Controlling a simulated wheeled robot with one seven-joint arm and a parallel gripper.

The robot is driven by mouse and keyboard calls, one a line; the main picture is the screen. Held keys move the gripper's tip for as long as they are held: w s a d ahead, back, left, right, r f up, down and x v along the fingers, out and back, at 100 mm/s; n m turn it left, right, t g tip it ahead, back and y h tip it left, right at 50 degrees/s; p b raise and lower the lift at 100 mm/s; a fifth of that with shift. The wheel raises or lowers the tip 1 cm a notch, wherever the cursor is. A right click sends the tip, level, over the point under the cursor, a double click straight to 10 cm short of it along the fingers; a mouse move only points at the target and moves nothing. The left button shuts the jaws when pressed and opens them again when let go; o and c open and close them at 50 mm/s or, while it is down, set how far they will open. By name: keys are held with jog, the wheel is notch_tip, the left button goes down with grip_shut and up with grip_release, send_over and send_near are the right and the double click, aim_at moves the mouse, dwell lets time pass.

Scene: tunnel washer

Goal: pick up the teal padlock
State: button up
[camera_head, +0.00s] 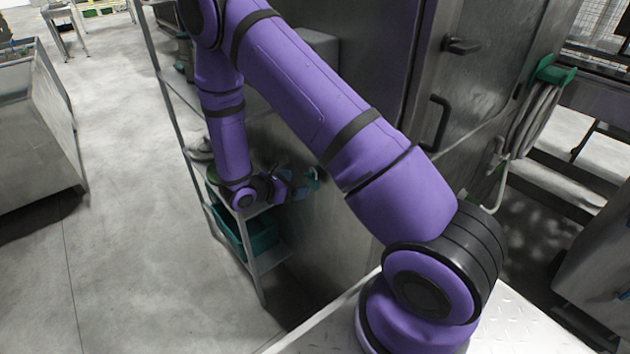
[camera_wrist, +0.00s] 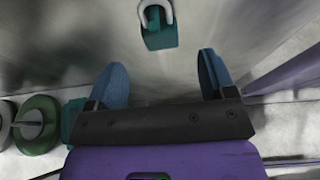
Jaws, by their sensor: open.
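The teal padlock (camera_wrist: 160,35) has a pale shackle and shows at the top middle of the wrist view, against a grey surface. My gripper (camera_wrist: 162,60) has its two blue fingers spread wide with nothing between them. The padlock lies beyond the fingertips, roughly centred between them and apart from them. In the head view, a small teal shape (camera_head: 313,180), apparently the padlock, shows just right of my gripper (camera_head: 297,187), near the metal cabinet wall. My arm and gripper hide part of the shelf there.
A metal shelf rack (camera_head: 250,208) stands beside the large steel cabinet (camera_head: 330,235), with a teal crate (camera_head: 262,236) on its lower level. Round green items (camera_wrist: 38,125) lie left of my gripper. A green hose holder (camera_head: 555,70) is at right.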

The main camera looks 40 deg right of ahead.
aim_at(310, 178)
jog(key=shift+x, duration=3.3)
jog(key=shift+r, duration=0.1)
jog(key=c, duration=1.1)
jog(key=shift+r, duration=0.1)
jog(key=shift+r, duration=0.45)
jog(key=shift+a+r, duration=0.25)
jog(key=a, duration=1.7)
jog(key=shift+s+a, duration=0.25)
jog(key=shift+s, duration=0.1)
